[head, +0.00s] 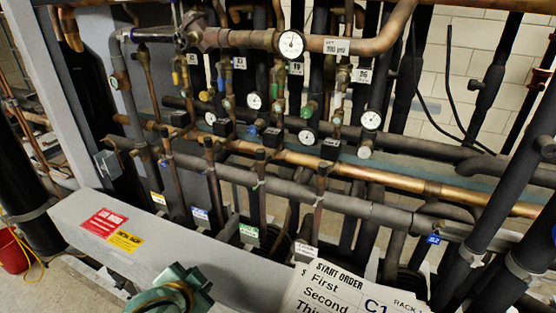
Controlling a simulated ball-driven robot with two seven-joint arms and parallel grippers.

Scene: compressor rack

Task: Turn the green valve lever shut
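Several small coloured valve handles hang on the vertical copper pipes of the rack. A green handle (308,108) sits right of centre, beside a round gauge. Another small green part (280,78) shows higher and to its left. I cannot tell which is the task's lever, or whether either valve is open or shut.
Several gauges, one at the top (290,43), crowd the pipes. A long copper pipe (310,160) and dark insulated pipes cross in front. A grey beam (140,250) with warning labels and a START ORDER sign (335,290) stand nearest. A red bucket (12,251) is far left.

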